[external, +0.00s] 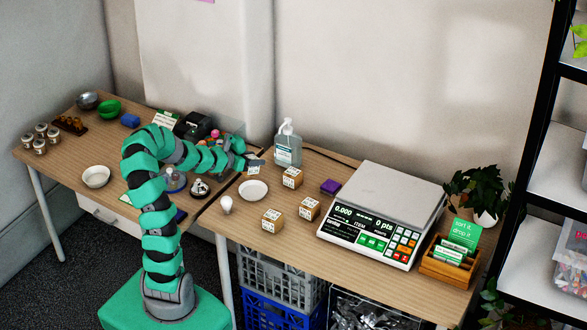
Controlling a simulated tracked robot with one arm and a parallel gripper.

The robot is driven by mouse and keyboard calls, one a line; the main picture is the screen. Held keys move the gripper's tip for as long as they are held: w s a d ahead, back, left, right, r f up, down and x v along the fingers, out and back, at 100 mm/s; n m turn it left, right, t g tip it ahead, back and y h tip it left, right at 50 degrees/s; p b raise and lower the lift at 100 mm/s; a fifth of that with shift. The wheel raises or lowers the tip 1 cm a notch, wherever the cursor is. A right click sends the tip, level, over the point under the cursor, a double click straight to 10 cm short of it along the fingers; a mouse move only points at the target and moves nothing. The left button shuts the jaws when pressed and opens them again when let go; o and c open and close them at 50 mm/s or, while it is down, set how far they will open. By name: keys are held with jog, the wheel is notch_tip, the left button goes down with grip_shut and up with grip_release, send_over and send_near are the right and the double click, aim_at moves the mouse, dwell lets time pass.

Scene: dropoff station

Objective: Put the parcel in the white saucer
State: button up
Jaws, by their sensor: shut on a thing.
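The white saucer (254,190) lies flat on the wooden desk and looks empty. My gripper (254,165) is just behind it in the picture, at the end of my green arm, and appears raised above the desk. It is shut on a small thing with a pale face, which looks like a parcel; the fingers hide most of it. Three other small cardboard parcels with white labels stand right of the saucer: one by the bottle (292,178), one in the middle (309,208) and one nearer the front edge (272,220).
A sanitizer bottle (288,146) stands behind the parcels. A white light bulb (226,204) is left of the saucer, near the front edge. A purple block (330,187) and a large scale (385,213) are to the right. A white bowl (96,177) stands far left.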

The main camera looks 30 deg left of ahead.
aim_at(253, 170)
notch_tip(253, 170, down, 5)
jog(key=b, duration=0.2)
jog(key=shift+f+b, duration=0.2)
jog(key=shift+b, duration=0.1)
jog(key=shift+f+b, duration=0.4)
jog(key=shift+f, duration=1.65)
jog(key=shift+f, duration=0.15)
jog(key=o, duration=1.1)
jog(key=shift+f+b, duration=0.1)
jog(key=shift+b, duration=0.65)
